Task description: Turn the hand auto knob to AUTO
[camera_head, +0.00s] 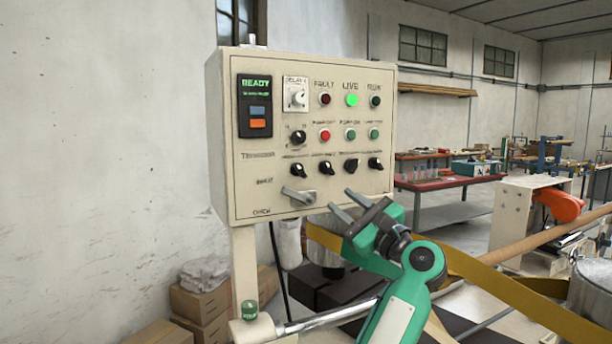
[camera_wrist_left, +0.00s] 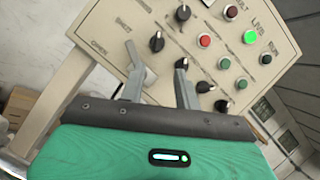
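The control panel (camera_head: 266,220) is a cream box on a post at the centre of the head view. A row of several black selector knobs (camera_head: 326,168) runs across its lower half, with white pointer marks. Their labels are too small to read, so I cannot tell which is the hand auto knob. The row also shows in the left wrist view, with one knob (camera_wrist_left: 156,42) between and beyond the fingers. My left gripper (camera_head: 342,201) is open and empty, in front of the panel's lower right edge, below the knobs. My right gripper is not in view.
A grey lever (camera_head: 298,196) sits low on the panel, close to my left gripper. Red, green and black buttons, a dial and a display (camera_head: 255,106) are above the knobs. A yellow band (camera_head: 480,275) and machine parts lie right of my arm. Cardboard boxes (camera_head: 200,304) stand lower left.

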